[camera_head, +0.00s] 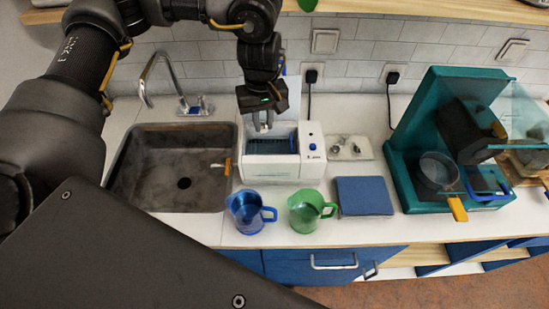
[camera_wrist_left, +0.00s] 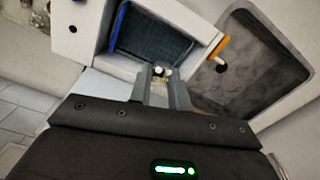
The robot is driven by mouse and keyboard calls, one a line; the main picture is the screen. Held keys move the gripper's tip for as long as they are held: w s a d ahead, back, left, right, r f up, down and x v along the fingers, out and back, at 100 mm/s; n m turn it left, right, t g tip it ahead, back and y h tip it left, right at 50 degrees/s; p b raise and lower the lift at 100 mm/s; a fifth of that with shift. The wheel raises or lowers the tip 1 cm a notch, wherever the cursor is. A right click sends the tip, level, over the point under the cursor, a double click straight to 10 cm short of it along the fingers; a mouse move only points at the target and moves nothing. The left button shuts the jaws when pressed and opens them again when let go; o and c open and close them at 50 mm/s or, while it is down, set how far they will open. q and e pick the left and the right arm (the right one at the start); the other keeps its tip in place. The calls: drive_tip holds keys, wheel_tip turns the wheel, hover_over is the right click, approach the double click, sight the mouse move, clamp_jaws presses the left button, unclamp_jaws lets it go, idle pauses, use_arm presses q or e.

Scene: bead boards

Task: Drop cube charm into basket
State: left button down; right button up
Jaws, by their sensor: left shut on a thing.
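My left gripper (camera_head: 262,122) points down over the open top of a white box-shaped machine (camera_head: 284,170) on the counter. In the left wrist view my left gripper (camera_wrist_left: 160,78) is shut on a tiny pale and yellowish thing, which looks like the cube charm (camera_wrist_left: 160,72). The charm is held between the fingertips at the near edge of the machine's opening. A dark basket (camera_wrist_left: 150,42) with a blue edge shows inside the opening. The fingers partly hide the charm, and its height above the basket is hard to tell. My right gripper is not in view.
A dark sink (camera_head: 165,190) with a tap (camera_head: 165,85) lies left of the machine. A blue pitcher (camera_head: 245,212) and a green pitcher (camera_head: 304,212) stand in front. A blue square mat (camera_head: 364,196) and a teal coffee machine (camera_head: 425,120) are to the right.

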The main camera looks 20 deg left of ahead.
use_arm(q)
drive_tip(key=shift+s, duration=0.1)
drive_tip(key=c, duration=1.2)
unclamp_jaws()
drive_tip(key=shift+c, duration=0.2)
drive_tip(key=shift+r, duration=0.1)
wheel_tip(320, 180, up, 11)
drive_tip(key=b, duration=0.1)
drive_tip(key=shift+b, duration=0.3)
